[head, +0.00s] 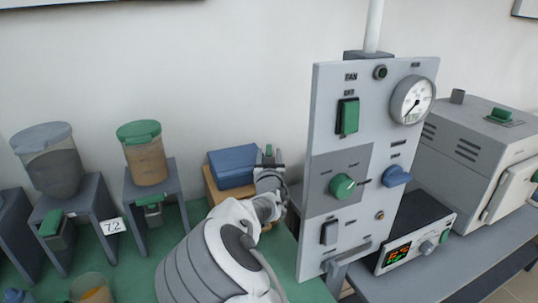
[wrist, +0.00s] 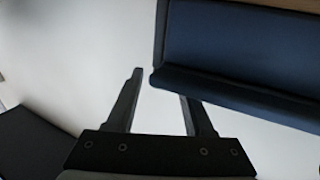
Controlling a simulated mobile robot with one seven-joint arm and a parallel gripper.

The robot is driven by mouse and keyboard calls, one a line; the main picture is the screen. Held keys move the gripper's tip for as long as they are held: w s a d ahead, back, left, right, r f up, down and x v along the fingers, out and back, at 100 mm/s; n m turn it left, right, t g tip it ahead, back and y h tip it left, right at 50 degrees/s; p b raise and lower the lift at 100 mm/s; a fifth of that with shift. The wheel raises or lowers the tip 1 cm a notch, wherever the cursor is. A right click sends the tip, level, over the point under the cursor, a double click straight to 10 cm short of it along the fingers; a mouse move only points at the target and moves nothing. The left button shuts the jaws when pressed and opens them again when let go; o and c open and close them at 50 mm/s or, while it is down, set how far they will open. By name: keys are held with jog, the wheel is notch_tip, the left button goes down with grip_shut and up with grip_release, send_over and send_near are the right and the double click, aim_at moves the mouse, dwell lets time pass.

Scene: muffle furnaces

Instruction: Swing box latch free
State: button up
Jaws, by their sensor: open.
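The box (head: 232,168) has a blue lid and an orange-brown body and stands on the green bench near the wall. In the wrist view its dark blue part (wrist: 245,50) fills the upper right, with a lip along its lower edge. I cannot make out a latch clearly in either view. My gripper (head: 268,157) is at the right end of the box. In the wrist view my gripper (wrist: 162,95) is open, with nothing seen between its fingers. The right finger's tip is hidden or overlapped by the blue lip; I cannot tell whether they touch.
A grey control panel (head: 335,230) stands close to the right of my arm. Dispensers with a clear hopper (head: 50,165) and a green-lidded hopper (head: 146,155) stand at left. A furnace (head: 465,150) and an instrument with a display (head: 420,235) are at right.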

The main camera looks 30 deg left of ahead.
jog(key=shift+w+a, duration=0.1)
jog(key=shift+w, duration=0.15)
grip_shut()
dwell(0.3)
jog(key=shift+w+d+n+g+y, duration=0.2)
jog(key=shift+n+g+y, duration=0.1)
jog(key=shift+y, duration=0.1)
jog(key=shift+n+y, duration=0.3)
jog(key=shift+y, duration=0.1)
jog(key=shift+s+g, duration=0.15)
jog(key=shift+g, duration=0.25)
jog(key=shift+f, duration=0.1)
